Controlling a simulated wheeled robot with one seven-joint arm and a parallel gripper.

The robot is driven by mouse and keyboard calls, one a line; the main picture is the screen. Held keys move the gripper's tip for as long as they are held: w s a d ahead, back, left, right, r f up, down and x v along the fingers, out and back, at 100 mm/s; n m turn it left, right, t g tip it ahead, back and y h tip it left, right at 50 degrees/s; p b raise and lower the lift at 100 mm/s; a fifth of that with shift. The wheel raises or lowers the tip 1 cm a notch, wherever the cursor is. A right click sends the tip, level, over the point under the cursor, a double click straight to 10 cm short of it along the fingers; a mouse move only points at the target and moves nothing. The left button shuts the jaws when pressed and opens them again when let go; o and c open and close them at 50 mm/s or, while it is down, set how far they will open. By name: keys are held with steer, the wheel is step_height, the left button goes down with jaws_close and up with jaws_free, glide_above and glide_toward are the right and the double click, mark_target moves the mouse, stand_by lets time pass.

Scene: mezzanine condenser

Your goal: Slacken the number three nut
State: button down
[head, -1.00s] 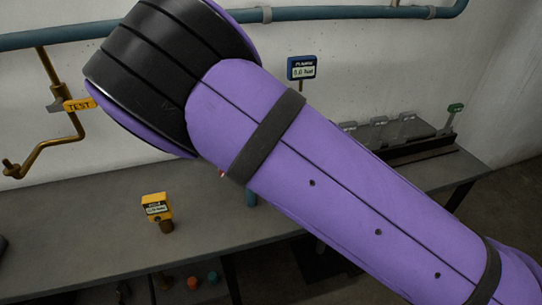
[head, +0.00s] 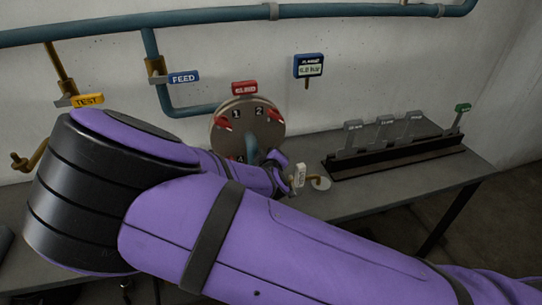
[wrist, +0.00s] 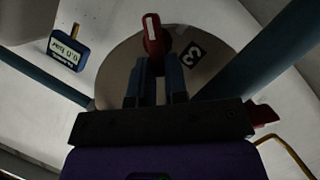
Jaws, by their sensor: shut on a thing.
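The round grey-brown flange plate (head: 234,107) stands at the wall end of a blue pipe, with numbered marks and red nuts such as the upper left one (head: 224,125) and the upper right one (head: 273,115). In the wrist view the number three nut (wrist: 152,34), red with a pale stripe, sits beside a black "3" label (wrist: 192,53). My gripper (wrist: 155,72) has its two blue fingers closed at this nut, their tips on its near end. In the head view my arm hides the number three nut and the fingertips.
A blue gauge (head: 309,66) hangs right of the flange; it reads 0.0 bar in the wrist view. Yellow TEST (head: 88,100), blue FEED (head: 184,77) and red BLEED (head: 244,88) tags mark the pipework. A rack with grey levers (head: 384,130) stands on the right of the bench.

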stand_by(0.4)
steer(key=c, duration=1.1)
jaws_free()
